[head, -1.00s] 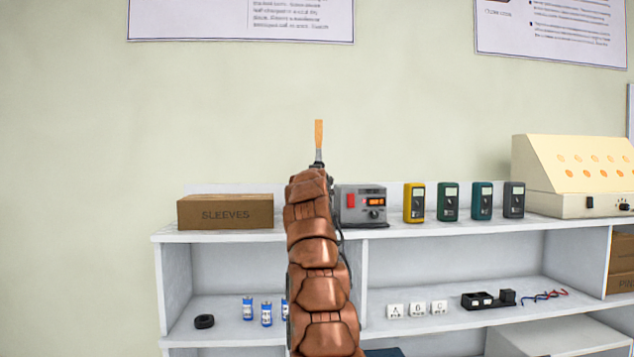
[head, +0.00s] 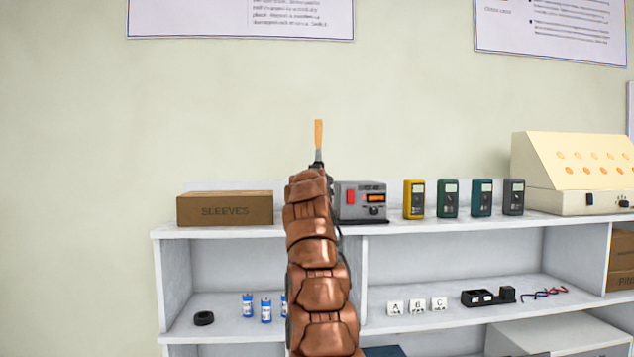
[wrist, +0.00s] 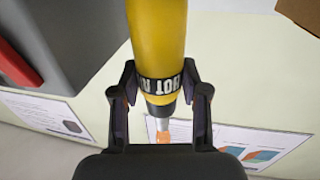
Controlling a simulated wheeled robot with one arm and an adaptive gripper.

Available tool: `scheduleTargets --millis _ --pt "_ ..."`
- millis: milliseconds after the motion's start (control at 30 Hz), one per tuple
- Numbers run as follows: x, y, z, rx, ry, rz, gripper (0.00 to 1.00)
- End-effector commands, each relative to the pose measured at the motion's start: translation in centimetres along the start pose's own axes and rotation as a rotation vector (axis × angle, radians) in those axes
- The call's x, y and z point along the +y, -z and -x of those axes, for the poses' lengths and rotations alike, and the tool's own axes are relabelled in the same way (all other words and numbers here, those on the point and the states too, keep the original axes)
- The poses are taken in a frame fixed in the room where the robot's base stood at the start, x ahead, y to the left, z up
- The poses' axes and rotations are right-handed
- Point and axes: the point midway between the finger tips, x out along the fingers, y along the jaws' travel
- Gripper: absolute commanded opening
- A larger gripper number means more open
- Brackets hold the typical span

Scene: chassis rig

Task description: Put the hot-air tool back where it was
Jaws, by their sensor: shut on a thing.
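The hot-air tool has a yellow body (wrist: 158,35) with a black and white "HOT" label band. My gripper (wrist: 160,88) is shut on it around the label band, one finger on each side. In the head view its orange tip (head: 318,134) points up on a thin metal neck above my arm, and my arm hides the rest. The grey hot-air station (head: 360,203), with a red switch and lit orange display, stands on the top shelf just right of my arm. It also shows close beside the tool in the wrist view (wrist: 75,35). A cradle cannot be made out.
A brown SLEEVES box (head: 225,208) stands left of my arm on the top shelf (head: 450,228). Several meters (head: 447,199) stand right of the station, then a cream sloped unit (head: 575,170). Batteries and small parts lie on the shelf below. The wall above is clear apart from posters.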

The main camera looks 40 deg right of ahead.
Motion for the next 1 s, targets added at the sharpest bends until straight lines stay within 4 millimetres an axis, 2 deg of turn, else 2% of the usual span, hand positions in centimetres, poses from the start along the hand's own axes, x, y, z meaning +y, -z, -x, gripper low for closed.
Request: scheduleTargets --millis 133,167,400,1000 --pt "-0.01 -0.19 0.05 0.002 0.000 0.000 0.00" --pt "0.01 -0.08 0.06 0.003 0.000 0.000 0.48" --pt "0.00 -0.13 0.03 0.001 0.000 0.000 0.73" --pt "0.14 -0.01 0.41 0.001 -0.008 0.000 0.74"
